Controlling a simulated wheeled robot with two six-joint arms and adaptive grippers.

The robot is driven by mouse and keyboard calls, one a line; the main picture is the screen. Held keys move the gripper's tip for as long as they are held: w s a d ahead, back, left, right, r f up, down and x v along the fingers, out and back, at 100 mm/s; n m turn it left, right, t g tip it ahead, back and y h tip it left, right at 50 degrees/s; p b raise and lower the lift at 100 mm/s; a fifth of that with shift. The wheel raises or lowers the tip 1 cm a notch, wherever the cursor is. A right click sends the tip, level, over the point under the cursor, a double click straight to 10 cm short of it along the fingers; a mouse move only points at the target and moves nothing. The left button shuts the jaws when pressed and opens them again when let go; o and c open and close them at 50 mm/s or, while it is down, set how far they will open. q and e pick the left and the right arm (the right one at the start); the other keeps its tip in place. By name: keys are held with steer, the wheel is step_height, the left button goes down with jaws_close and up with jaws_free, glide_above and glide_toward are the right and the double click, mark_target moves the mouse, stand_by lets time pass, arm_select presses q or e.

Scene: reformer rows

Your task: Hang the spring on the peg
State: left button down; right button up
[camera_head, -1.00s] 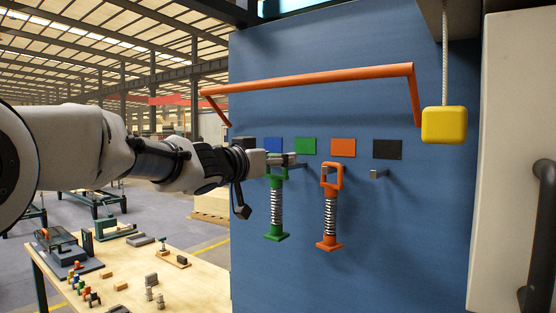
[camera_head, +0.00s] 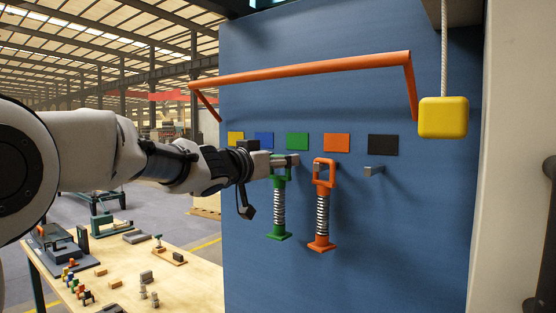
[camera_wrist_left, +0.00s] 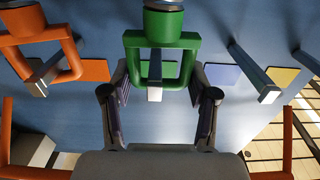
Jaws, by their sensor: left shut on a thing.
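The green spring (camera_head: 279,208), with a square loop on top, hangs upright in front of the blue panel, below the green square (camera_head: 297,141). My left gripper (camera_head: 287,161) is shut on its loop. In the left wrist view the fingers stand on both sides of the green loop (camera_wrist_left: 190,62). A grey peg (camera_wrist_left: 155,94) shows inside the loop and past its bar, so the loop appears to be around the peg. In the head view the gripper mostly hides that peg. My right gripper is not in view.
An orange spring (camera_head: 322,212) hangs on the peg just right. The peg (camera_head: 374,170) under the black square is bare, as is the peg by the blue square (camera_wrist_left: 258,75). An orange bar (camera_head: 310,70) spans above; a yellow block (camera_head: 443,118) hangs at right.

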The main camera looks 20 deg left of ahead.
arm_select(q)
steer(key=shift+d+r, duration=0.1)
steer(key=shift+d, duration=0.3)
steer(key=c, duration=0.6)
jaws_free()
steer(key=o, duration=0.4)
steer(key=shift+a, duration=0.1)
steer(key=shift+c, duration=0.2)
steer(key=shift+a, duration=0.15)
steer(key=shift+r, duration=0.4)
step_height(320, 180, up, 9)
steer(key=shift+r, duration=0.1)
